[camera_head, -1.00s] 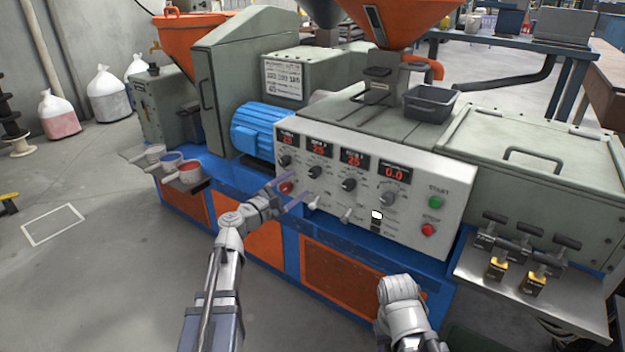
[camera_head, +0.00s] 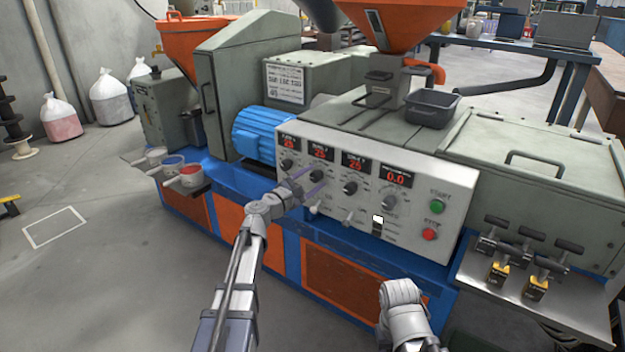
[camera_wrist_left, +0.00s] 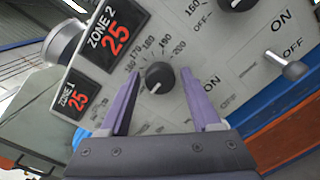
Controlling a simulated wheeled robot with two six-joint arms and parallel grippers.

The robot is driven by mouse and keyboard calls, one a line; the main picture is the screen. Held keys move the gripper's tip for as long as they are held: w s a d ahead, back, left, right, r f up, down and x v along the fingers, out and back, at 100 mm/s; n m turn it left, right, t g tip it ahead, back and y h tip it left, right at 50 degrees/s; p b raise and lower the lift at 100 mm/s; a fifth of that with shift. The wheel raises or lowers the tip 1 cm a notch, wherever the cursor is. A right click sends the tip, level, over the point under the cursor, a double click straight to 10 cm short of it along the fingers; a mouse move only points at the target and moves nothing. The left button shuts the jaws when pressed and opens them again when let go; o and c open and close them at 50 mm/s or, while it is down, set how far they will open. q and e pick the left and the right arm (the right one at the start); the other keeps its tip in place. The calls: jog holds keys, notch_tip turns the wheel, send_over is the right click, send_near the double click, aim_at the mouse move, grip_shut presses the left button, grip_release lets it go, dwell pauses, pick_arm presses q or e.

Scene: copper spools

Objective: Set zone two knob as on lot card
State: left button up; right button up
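The zone two knob (camera_wrist_left: 159,75) is black and round, with a printed temperature scale around it; the zone 2 display (camera_wrist_left: 115,36) reads 25 in red. My left gripper (camera_wrist_left: 166,98) is open, with one purple finger on each side of this knob and gaps between fingers and knob. In the head view my left gripper (camera_head: 308,181) is at the panel and partly covers this knob. A white card with print (camera_head: 285,82) is on the grey housing behind the panel; its figures are too small to read surely. My right arm shows at the bottom, its gripper out of view.
The zone 1 knob (camera_head: 286,164) and zone 3 knob (camera_head: 350,187) flank the gripper. Toggle levers (camera_head: 314,209) stick out below the knobs. The green start button (camera_head: 438,207) and red button (camera_head: 430,234) are farther right. A blue ledge (camera_head: 340,252) runs under the panel.

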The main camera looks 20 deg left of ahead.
pick_arm(q)
grip_shut()
dwell(0.5)
jog(key=m, duration=0.5)
jog(key=shift+m+p, duration=0.35)
jog(key=shift+m, duration=0.05)
jog(key=m, duration=0.5)
jog(key=shift+d, duration=0.1)
jog(key=shift+s+m, duration=0.1)
jog(key=shift+m, duration=0.4)
jog(key=shift+o, duration=1)
grip_release()
jog(key=shift+y, duration=0.4)
